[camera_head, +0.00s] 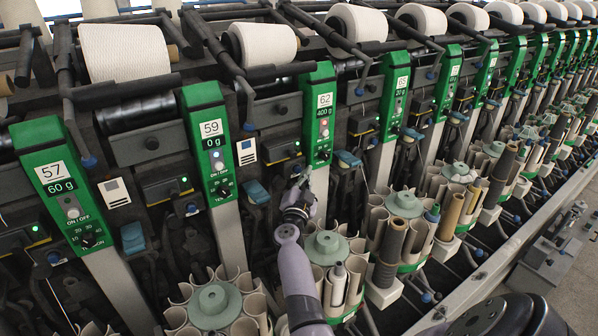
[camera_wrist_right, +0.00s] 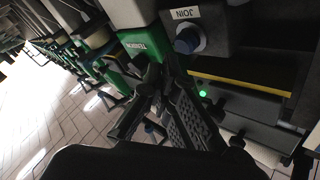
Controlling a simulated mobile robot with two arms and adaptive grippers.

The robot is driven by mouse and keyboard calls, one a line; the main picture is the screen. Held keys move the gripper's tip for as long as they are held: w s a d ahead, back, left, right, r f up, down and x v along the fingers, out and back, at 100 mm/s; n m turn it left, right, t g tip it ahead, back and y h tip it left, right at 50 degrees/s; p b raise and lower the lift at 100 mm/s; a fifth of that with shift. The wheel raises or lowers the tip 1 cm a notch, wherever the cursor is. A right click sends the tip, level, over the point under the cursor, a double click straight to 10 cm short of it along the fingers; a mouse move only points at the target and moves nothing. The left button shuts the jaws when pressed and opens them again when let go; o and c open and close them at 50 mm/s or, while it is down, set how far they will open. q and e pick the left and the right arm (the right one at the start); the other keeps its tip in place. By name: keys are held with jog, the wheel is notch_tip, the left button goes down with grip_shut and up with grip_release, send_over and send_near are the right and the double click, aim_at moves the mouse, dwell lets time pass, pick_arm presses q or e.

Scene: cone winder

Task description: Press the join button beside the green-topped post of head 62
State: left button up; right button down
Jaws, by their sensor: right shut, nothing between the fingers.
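My right gripper (camera_head: 301,178) is just below the green top, in front of the machine. In the right wrist view the shut, empty right gripper (camera_wrist_right: 158,78) points towards a grey box with an upside-down "JOIN" label. A blue join button (camera_wrist_right: 188,41) sits beside that label, just beyond the fingertips and to their right. They look apart, though the gap is hard to judge. My left gripper is not in view.
Post 59 (camera_head: 210,140) stands left of head 62 and post 65 (camera_head: 395,95) right of it. Holders of upright tubes, one with a green-grey hub (camera_head: 327,245), crowd below. White yarn cones (camera_head: 262,45) line the top. A floor aisle lies at right.

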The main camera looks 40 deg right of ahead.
jog(key=shift+w, duration=0.1)
jog(key=shift+w, duration=0.3)
jog(key=shift+w+d+r, duration=0.1)
jog(key=shift+w, duration=0.35)
dwell(0.7)
jog(key=shift+s, duration=0.1)
jog(key=shift+s+p, duration=0.6)
jog(key=shift+s, duration=0.2)
jog(key=s+p, duration=0.2)
jog(key=s, duration=0.1)
jog(key=s+p, duration=0.1)
jog(key=s, duration=0.1)
jog(key=shift+a, duration=0.4)
